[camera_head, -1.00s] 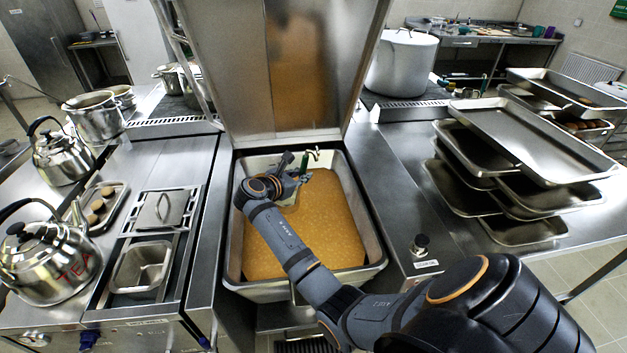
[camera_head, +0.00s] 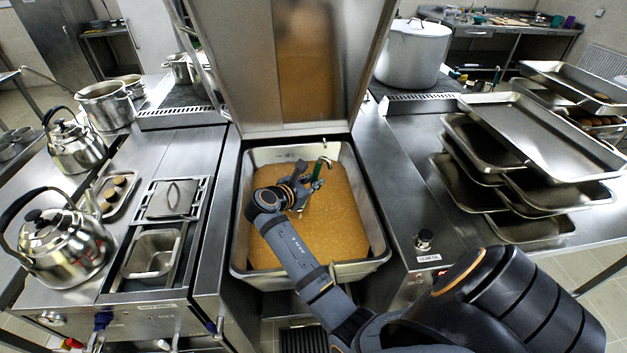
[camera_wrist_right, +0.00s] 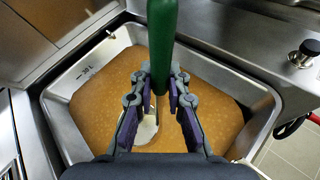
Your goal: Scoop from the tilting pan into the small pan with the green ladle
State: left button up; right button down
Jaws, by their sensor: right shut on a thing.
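The tilting pan (camera_head: 366,266) stands in the middle with its lid raised, holding an orange-brown liquid. My right gripper (camera_head: 306,189) is over the liquid, shut on the green ladle (camera_head: 318,171). In the right wrist view the gripper (camera_wrist_right: 160,92) grips the upright green handle (camera_wrist_right: 161,40). The ladle's pale bowl (camera_wrist_right: 147,128) shows below the fingers, at or in the liquid; how deep I cannot tell. The small pan (camera_head: 153,252) is a rectangular metal pan set in the left counter, and looks empty. My left gripper is not in view.
A square lid (camera_head: 173,198) lies behind the small pan. Two kettles (camera_head: 62,250) and a tray of round brown items (camera_head: 117,192) stand at the left. Stacked metal trays (camera_head: 535,135) fill the right counter. A large pot (camera_head: 411,58) stands behind. The raised lid (camera_head: 300,70) blocks the back.

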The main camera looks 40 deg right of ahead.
notch_tip(320, 180, down, 2)
jog(key=shift+w+f+b, duration=0.1)
jog(key=shift+f+b, duration=0.05)
jog(key=shift+b, duration=0.85)
notch_tip(320, 180, down, 15)
jog(key=b, duration=0.5)
dwell(0.6)
jog(key=shift+r, duration=9)
